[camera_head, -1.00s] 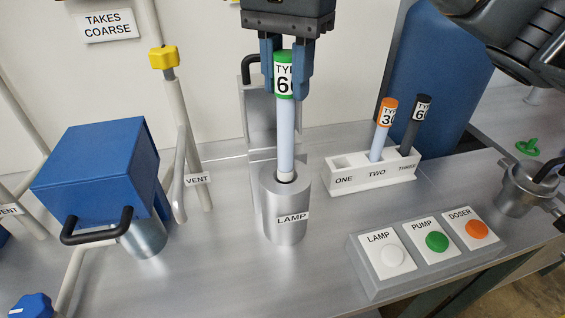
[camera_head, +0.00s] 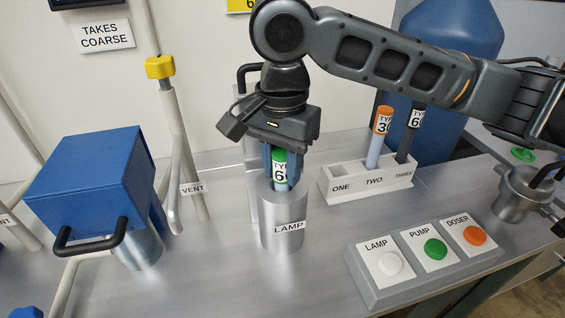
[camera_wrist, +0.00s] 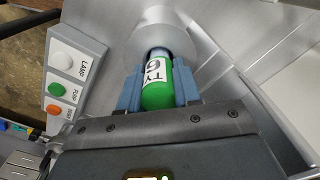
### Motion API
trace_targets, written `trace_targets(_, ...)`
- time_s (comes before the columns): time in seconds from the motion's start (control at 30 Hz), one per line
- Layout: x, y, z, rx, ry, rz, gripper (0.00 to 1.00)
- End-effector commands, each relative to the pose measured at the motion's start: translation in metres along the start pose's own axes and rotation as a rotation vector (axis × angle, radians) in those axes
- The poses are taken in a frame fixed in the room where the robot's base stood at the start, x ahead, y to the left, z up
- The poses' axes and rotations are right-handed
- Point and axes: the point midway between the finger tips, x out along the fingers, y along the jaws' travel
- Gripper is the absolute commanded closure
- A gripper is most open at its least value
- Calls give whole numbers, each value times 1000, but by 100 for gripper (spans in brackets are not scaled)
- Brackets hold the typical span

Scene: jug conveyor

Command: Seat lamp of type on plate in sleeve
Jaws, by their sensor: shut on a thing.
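A metal cylinder sleeve labelled LAMP (camera_head: 283,225) stands on the bench in the head view; it also shows in the wrist view (camera_wrist: 160,30). The lamp with a green cap and a white label (camera_head: 280,172) reading TY and 6 is upright, with most of its pale tube down inside the sleeve. My gripper (camera_head: 281,178) is shut on its capped top, just above the sleeve's rim. The green cap (camera_wrist: 158,96) shows between the blue fingers in the wrist view. How deep the lamp's lower end sits is hidden. The type plate at the top is mostly cut off.
A white rack (camera_head: 352,190) marked ONE, TWO, THREE holds an orange-capped lamp (camera_head: 381,135) and a black-capped lamp (camera_head: 409,133); slot ONE is empty. A button box (camera_head: 385,285) sits at front right. A blue hopper (camera_head: 95,185) and vent pipes stand left.

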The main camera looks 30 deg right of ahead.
Motion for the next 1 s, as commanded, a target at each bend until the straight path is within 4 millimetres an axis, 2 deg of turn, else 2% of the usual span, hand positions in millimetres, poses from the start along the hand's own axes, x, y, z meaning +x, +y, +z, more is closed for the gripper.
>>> trace_targets(0.27,2,0,0,0,0,-1,100)
trace_targets(0.3,2,0,0,0,1,-1,64)
trace_targets(0.53,2,0,0,0,0,-1,42)
trace_targets(0.87,-2,0,0,0,1,-1,42)
trace_targets(1.0,-21,-1,0,-1,1,-3,42)
